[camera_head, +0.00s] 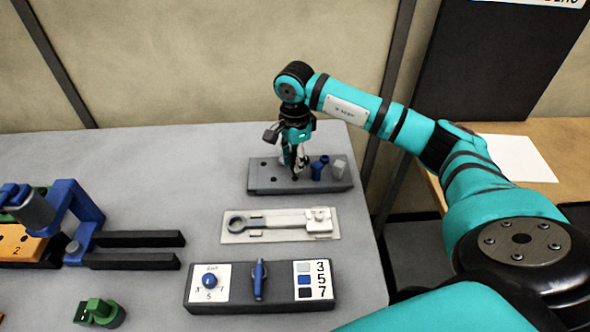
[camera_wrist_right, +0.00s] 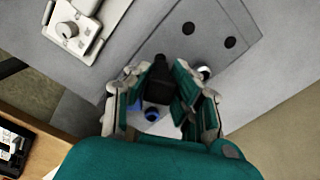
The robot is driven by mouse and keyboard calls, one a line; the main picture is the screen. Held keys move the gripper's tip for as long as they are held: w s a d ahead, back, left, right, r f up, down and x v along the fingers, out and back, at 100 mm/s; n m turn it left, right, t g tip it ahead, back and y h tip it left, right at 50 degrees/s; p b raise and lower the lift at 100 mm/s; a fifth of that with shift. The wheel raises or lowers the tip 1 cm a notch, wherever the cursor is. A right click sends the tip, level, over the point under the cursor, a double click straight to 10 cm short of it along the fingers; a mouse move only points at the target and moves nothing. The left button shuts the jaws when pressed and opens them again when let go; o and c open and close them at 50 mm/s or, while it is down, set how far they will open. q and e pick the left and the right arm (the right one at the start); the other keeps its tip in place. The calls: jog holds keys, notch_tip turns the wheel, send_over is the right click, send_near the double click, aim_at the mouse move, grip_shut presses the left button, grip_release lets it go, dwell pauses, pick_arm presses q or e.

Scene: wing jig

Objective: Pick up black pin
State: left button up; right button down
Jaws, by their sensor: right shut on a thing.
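In the head view my right gripper (camera_head: 296,160) points down over the grey pin block (camera_head: 262,184) at the back of the table. It is shut on the black pin, which the fingers mostly hide in that view. In the right wrist view the black pin (camera_wrist_right: 158,80) stands between the two teal fingers of my right gripper (camera_wrist_right: 168,88). I cannot tell whether the pin's lower end is still in the block. A blue pin (camera_head: 318,168) and a light grey pin (camera_head: 339,166) stand in the block just right of the gripper. My left gripper does not show.
Nearer is a dark box (camera_head: 258,290) with a blue knob and lever. A blue and orange jig (camera_head: 75,225) and a green part (camera_head: 100,312) are at the left.

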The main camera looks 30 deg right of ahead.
jog(key=shift+s+a+r+b, duration=0.25)
jog(key=shift+s+a+b, duration=0.4)
jog(key=shift+a, duration=1.95)
jog(key=shift+s+a+r+b, duration=0.25)
jog(key=shift+s+a+b, duration=0.4)
jog(key=shift+a, duration=1.95)
jog(key=shift+s+a+r+b, duration=0.25)
jog(key=shift+s+a+b, duration=0.4)
jog(key=shift+a, duration=1.95)
